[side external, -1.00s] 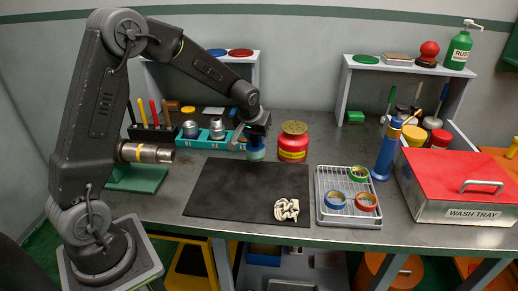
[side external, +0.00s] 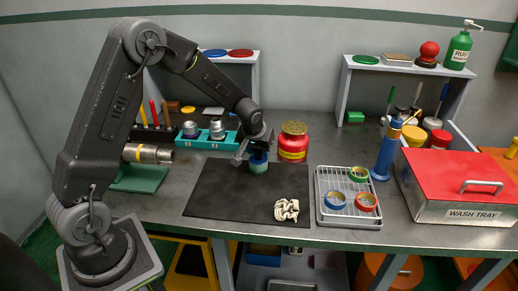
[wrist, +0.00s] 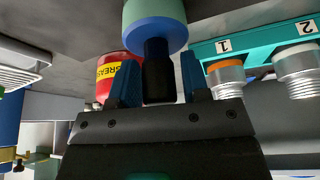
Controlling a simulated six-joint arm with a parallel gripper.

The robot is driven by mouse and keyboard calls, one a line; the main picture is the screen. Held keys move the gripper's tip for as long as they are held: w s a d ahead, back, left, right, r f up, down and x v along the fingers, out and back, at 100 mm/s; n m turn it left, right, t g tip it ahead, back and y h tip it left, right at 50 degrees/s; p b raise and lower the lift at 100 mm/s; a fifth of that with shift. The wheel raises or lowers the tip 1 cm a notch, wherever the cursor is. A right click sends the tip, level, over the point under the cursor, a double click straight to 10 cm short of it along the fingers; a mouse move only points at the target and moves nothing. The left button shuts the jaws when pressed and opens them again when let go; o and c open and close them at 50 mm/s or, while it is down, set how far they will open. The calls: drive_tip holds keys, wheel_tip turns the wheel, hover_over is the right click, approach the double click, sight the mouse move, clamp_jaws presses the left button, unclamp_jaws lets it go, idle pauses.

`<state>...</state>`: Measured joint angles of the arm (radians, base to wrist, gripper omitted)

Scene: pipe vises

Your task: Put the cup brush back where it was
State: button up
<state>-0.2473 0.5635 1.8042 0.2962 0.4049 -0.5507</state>
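The cup brush appears to be the piece with a black stem, blue collar and pale green end (wrist: 155,20) at the top of the wrist view. In the side view it (side external: 258,163) is over the back of the dark mat (side external: 222,188), just in front of the red grease tin (side external: 293,142). My gripper (side external: 257,148) is above it. I cannot tell whether the brush touches the mat.
A teal rack (side external: 210,142) with metal fittings and numbered labels stands left of the brush. A cream coiled item (side external: 287,209) lies on the mat. A wire tray (side external: 348,219) with tape rolls, a blue torch (side external: 386,155) and a red-lidded wash tray (side external: 465,175) are to the right.

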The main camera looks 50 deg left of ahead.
drive_tip(key=shift+o, duration=1)
drive_tip(key=shift+r, duration=0.25)
drive_tip(key=v, duration=1.2)
drive_tip(key=s+d+r+m, duration=0.2)
drive_tip(key=s+d, duration=0.2)
drive_tip(key=s, duration=0.4)
drive_tip(key=s+d+r+m+t+h, duration=0.1)
drive_tip(key=s+d+r+m, duration=0.1)
drive_tip(key=s, duration=0.6)
drive_tip(key=s+d+r+m+h, duration=0.1)
drive_tip(key=s+d+r+m, duration=0.1)
drive_tip(key=s+d+r, duration=0.2)
drive_tip(key=s+d, duration=0.2)
drive_tip(key=s, duration=0.2)
drive_tip(key=shift+t, duration=0.3)
